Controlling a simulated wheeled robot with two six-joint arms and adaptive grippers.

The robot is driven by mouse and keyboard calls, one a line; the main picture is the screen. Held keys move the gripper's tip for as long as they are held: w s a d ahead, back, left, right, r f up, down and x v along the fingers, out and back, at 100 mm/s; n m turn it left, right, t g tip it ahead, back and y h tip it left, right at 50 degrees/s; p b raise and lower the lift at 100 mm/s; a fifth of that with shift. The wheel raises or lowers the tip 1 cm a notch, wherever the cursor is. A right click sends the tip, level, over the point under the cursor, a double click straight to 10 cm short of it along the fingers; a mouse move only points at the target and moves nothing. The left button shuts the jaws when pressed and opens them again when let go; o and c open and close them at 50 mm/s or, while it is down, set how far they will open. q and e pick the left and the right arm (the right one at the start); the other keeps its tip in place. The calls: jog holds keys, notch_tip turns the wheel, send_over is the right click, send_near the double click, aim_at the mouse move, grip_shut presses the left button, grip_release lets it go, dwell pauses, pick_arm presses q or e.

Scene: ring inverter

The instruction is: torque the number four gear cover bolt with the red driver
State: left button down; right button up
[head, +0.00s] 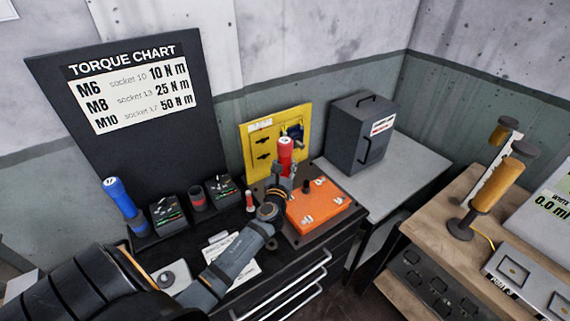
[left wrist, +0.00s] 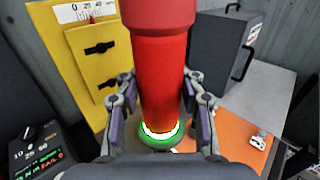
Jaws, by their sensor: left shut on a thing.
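The red driver (head: 285,156) stands upright in my left gripper (head: 283,180), at the left back part of the orange gear cover (head: 322,206). In the left wrist view the red driver (left wrist: 160,75) fills the middle, with the fingers of my left gripper (left wrist: 160,110) shut on it from both sides. A bright green and white ring glows at its lower end. The driver's tip and the bolt under it are hidden. Several bolts with small white labels sit on the orange cover (left wrist: 238,138). My right gripper is not in view.
A blue driver (head: 120,198) stands at the left by two testers (head: 168,212). A small red-topped item (head: 249,200) stands left of the cover. A yellow panel (head: 262,140) and a grey case (head: 360,130) are behind.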

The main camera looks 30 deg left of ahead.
pick_arm(q)
jog(key=shift+f+b, duration=0.3)
jog(key=shift+f, duration=0.25)
jog(key=shift+r, duration=0.3)
jog(key=shift+p, duration=0.3)
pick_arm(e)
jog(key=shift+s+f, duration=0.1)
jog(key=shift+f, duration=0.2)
pick_arm(q)
jog(key=shift+s, duration=0.1)
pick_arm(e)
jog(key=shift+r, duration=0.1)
pick_arm(q)
jog(key=shift+f, duration=0.1)
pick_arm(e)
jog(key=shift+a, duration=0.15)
pick_arm(q)
jog(key=shift+f+b, duration=0.75)
jog(key=shift+f, duration=0.1)
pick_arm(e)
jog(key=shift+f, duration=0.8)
pick_arm(q)
jog(key=shift+f, duration=0.4)
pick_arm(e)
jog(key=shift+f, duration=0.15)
